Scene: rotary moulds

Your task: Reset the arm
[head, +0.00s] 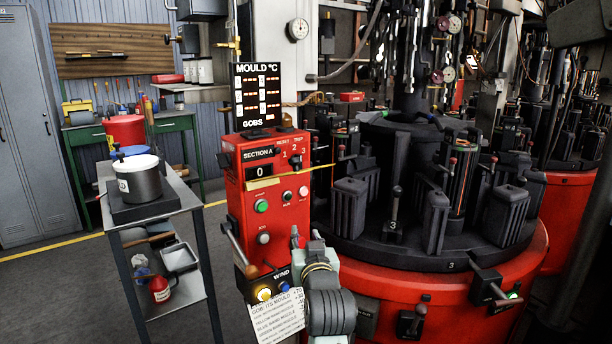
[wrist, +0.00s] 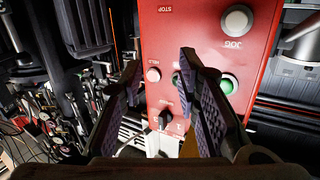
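My gripper (wrist: 160,68) shows in the wrist view with its two ridged fingers spread apart and nothing between them. Behind the fingers is the red control box (wrist: 205,50), which appears upside down there, with a pale JOG button (wrist: 237,20), green buttons and a black selector knob (wrist: 165,120). In the head view my arm (head: 328,305) rises from the bottom middle, in front of the lower right of the red control box (head: 238,200). Its display (head: 261,171) reads 0. I cannot make out the fingers clearly in the head view.
The red rotary mould machine (head: 390,285) with dark moulds fills the right. A cart (head: 185,197) with a pot (head: 138,180) stands left. Open floor lies between the cart and locker (head: 35,120).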

